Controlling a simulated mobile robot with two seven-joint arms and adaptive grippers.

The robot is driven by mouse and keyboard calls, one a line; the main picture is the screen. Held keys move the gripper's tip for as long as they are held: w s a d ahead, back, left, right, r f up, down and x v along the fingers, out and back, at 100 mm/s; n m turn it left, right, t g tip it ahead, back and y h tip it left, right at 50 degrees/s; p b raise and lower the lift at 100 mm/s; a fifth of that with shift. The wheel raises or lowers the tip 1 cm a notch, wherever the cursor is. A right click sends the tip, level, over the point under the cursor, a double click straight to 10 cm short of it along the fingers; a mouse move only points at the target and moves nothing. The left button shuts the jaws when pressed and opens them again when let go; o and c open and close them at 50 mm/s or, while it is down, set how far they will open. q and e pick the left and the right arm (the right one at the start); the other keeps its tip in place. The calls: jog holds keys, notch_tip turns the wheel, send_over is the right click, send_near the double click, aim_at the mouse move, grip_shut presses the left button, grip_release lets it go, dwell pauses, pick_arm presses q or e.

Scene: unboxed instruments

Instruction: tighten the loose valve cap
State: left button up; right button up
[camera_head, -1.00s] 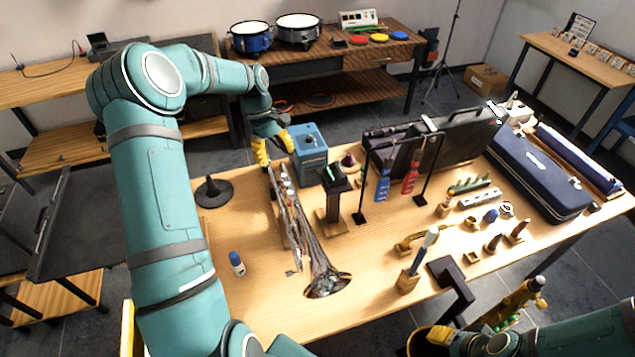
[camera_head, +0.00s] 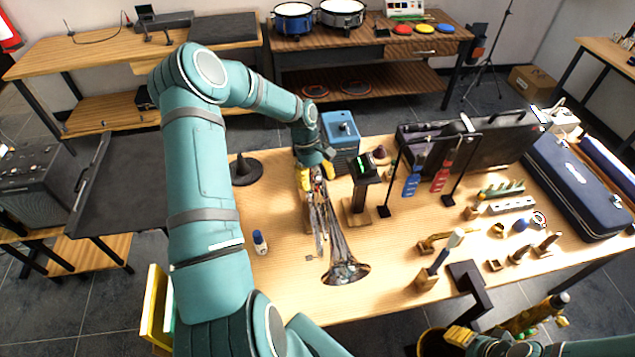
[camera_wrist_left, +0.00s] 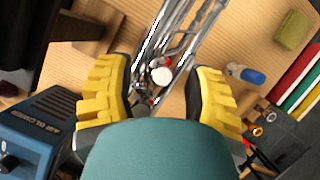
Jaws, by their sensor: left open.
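A silver trumpet (camera_head: 338,240) stands on the wooden table with its bell toward me. My left gripper (camera_head: 316,177) is at the far end of the trumpet, over its valves. In the left wrist view the open yellow fingers (camera_wrist_left: 160,92) lie on either side of the trumpet's tubing (camera_wrist_left: 172,35). A pale round valve cap (camera_wrist_left: 162,75) shows between the fingers, with red parts near it. I cannot tell whether the fingers touch it or whether it is loose. My right gripper (camera_head: 460,338) is at the bottom edge, partly cut off, and its jaws are unclear.
A blue box (camera_head: 341,130) and a dark display stand (camera_head: 361,190) are close to the left gripper's right. Instrument cases (camera_head: 575,185) line the table's right.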

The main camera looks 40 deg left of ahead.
pick_arm(q)
jog(key=shift+d+f, duration=0.25)
jog(key=shift+f, duration=0.25)
grip_shut()
jog(key=shift+m, duration=0.4)
dwell(0.4)
jog(key=m+g+b, duration=0.1)
jog(key=m, duration=0.1)
jog(key=shift+m+y, duration=0.4)
jog(key=shift+m+g+y+b, duration=0.5)
jog(key=shift+m+g, duration=0.2)
jog(key=shift+m, duration=1.1)
